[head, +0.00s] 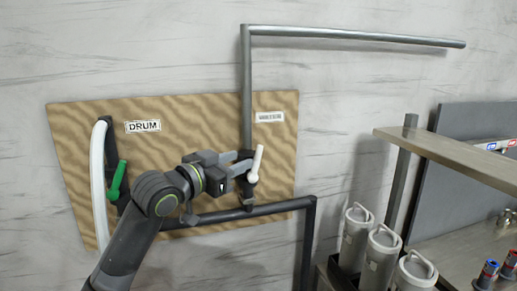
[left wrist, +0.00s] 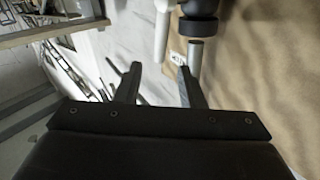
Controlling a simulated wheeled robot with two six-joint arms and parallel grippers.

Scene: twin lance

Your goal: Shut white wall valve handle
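The white valve handle (head: 256,163) sits on a dark valve body on the grey vertical pipe, at the right side of the wooden wall panel. In the head view it stands nearly upright, leaning slightly right at its top. My left gripper (head: 236,163) is at the valve, just left of the handle, and hides part of the valve body. In the left wrist view its two fingers (left wrist: 160,77) are apart with nothing between them. The white handle (left wrist: 162,32) shows beyond the fingertips, beside the black valve body (left wrist: 199,25). My right gripper is not in view.
A green handle (head: 117,180) and a white hose (head: 98,185) are on the panel's left, near the DRUM label (head: 142,126). Grey pipe (head: 355,35) runs along the wall above. A shelf (head: 455,158) and several grey canisters (head: 381,250) stand at the right.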

